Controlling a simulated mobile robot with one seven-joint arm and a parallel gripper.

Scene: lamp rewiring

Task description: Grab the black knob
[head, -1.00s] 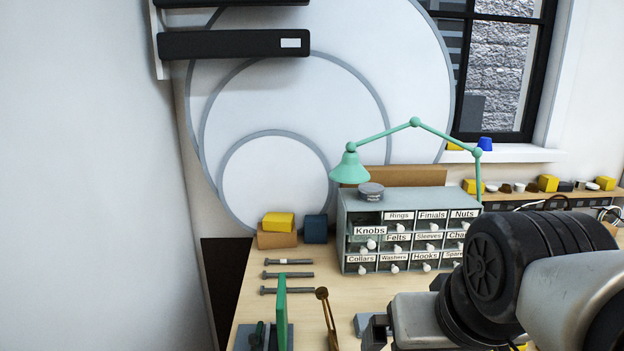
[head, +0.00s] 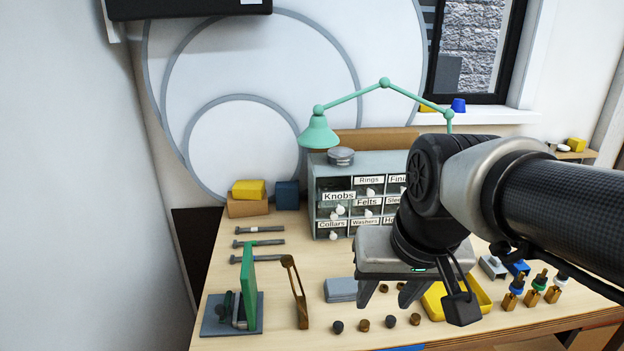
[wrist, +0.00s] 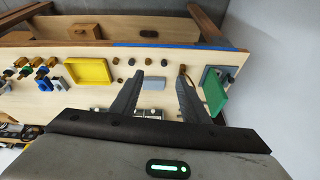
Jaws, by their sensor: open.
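A short row of small knobs lies on the bench front. The leftmost in the head view is a black knob (head: 337,327); another dark knob (head: 390,321) sits further right, with brown knobs (head: 364,325) (head: 415,319) between and beyond. I cannot tell for certain which dark one is meant. In the wrist view the dark knobs (wrist: 132,61) are small, beyond my fingertips. My gripper (head: 388,298) is open and empty, pointing down above the bench, behind the knob row. Its spread fingers show in the wrist view (wrist: 160,74).
A grey block (head: 340,290) lies left of my gripper. A yellow tray (wrist: 88,72) is beside the knobs. A green upright panel (head: 249,290) and a brass piece (head: 295,290) stand left. The labelled drawer cabinet (head: 325,185) and green lamp (head: 318,133) are behind.

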